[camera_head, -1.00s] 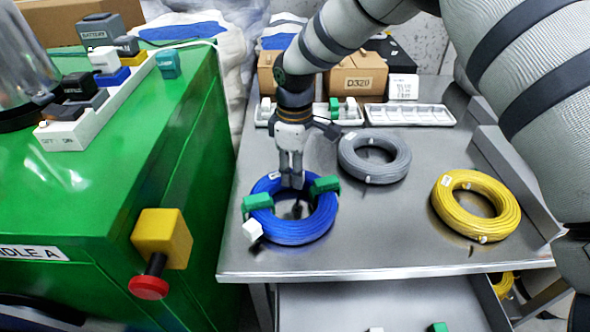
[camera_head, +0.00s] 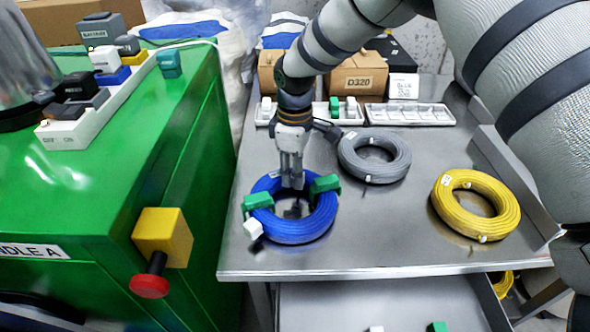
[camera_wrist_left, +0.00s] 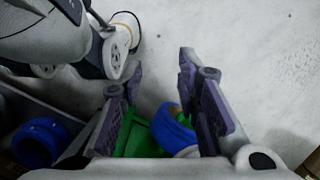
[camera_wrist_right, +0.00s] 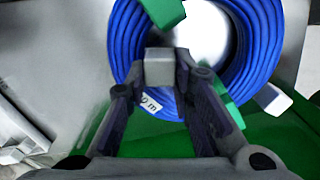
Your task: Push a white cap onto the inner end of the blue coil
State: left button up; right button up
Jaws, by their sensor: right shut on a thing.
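The blue coil (camera_head: 300,229) lies on the metal table, with a green clip (camera_head: 258,202) on its left and another green clip (camera_head: 325,184) on its right. A white cap (camera_head: 253,229) sits at the coil's lower left; it also shows in the right wrist view (camera_wrist_right: 273,98). My right gripper (camera_head: 292,186) points down at the coil's far inner edge. In the right wrist view it is shut on a white cap (camera_wrist_right: 159,67), in front of the coil. The coil's inner end is hidden. My left gripper (camera_wrist_left: 158,88) is open, its fingers apart, away from the coil.
A grey coil (camera_head: 375,158) and a yellow coil (camera_head: 476,206) lie to the right. White trays (camera_head: 410,114) and cardboard boxes (camera_head: 356,75) stand at the back. A green cabinet (camera_head: 110,190) with a red knob (camera_head: 149,286) is at the left. The table's front is clear.

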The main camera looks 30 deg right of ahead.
jog(key=shift+f, duration=0.3)
dwell(0.5)
jog(key=shift+r, duration=0.65)
jog(key=shift+f, duration=0.65)
dwell(1.3)
jog(key=shift+r+p, duration=0.3)
jog(key=shift+r, duration=0.35)
jog(key=shift+s+f, duration=0.1)
jog(key=shift+f, duration=0.75)
dwell(3.1)
